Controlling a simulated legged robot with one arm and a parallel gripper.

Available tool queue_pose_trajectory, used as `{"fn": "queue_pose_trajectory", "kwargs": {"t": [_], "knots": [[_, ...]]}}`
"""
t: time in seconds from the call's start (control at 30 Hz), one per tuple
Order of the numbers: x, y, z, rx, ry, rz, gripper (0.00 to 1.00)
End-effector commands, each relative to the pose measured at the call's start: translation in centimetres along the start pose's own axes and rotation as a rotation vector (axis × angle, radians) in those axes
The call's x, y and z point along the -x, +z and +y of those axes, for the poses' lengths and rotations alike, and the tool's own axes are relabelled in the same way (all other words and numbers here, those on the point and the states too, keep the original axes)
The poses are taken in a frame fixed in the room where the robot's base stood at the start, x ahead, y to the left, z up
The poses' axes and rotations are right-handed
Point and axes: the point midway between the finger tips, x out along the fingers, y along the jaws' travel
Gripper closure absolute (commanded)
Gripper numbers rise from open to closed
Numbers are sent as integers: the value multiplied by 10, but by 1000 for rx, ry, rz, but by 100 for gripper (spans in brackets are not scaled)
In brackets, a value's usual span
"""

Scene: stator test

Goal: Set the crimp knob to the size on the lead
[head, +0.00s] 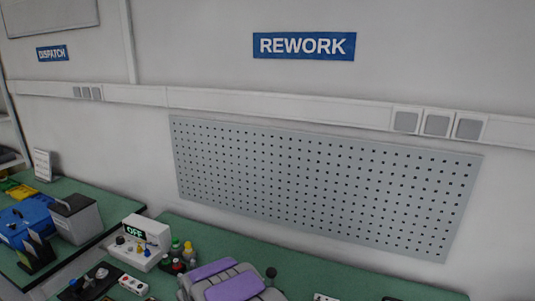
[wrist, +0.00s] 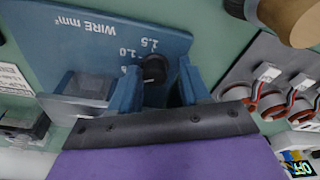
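In the wrist view a blue panel (wrist: 105,28) is marked "WIRE mm²" with 2.5, 1.0 and a third number partly hidden. The black crimp knob (wrist: 153,68) sits on it beside these numbers; I cannot make out where it points. My gripper (wrist: 160,88) is open, with one dark blue finger to each side of the knob in the picture; I cannot tell whether they touch it. Several red and black leads (wrist: 270,100) with small white tags lie at the right; the tag print is unreadable. My purple and grey gripper housing shows in the head view (head: 225,283), its fingers hidden.
A grey metal part (wrist: 80,92) stands close left of the fingers, and a tan cylinder (wrist: 293,18) at top right. A pegboard (head: 320,180) is behind.

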Motion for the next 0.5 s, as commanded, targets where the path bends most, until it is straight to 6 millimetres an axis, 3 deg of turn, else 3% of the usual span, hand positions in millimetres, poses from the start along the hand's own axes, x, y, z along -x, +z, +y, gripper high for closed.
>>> {"fn": "queue_pose_trajectory", "kwargs": {"t": [0.3, 0.5], "knots": [[1, 0, -1, -1, -1, 1, 91], [0, 0, -2, -7, 0, 1, 91]]}}
